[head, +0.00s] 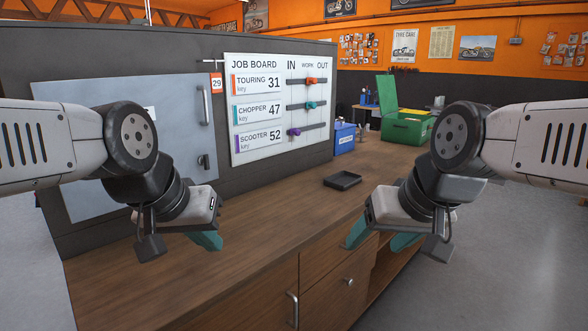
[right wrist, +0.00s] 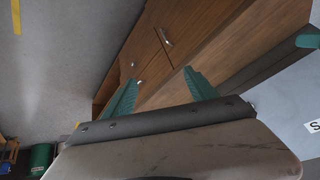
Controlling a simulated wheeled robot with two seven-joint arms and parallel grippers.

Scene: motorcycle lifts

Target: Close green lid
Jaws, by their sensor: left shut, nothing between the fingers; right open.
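The green box (head: 402,130) stands at the far right end of the wooden counter in the head view. Its green lid (head: 387,95) is raised upright at the box's left side, so the box is open. My left gripper (head: 207,241) is shut and empty above the left part of the counter. My right gripper (head: 378,240) is open and empty near the counter's front edge, well short of the box. Its two teal fingers, apart, also show in the right wrist view (right wrist: 162,92). The box's inside is mostly hidden.
A blue bin (head: 344,138) stands on the counter left of the green box. A small black tray (head: 342,180) lies mid-counter. The job board (head: 279,107) and a grey cabinet door (head: 130,130) rise behind. The counter (head: 200,275) is otherwise mostly clear, with drawers in front.

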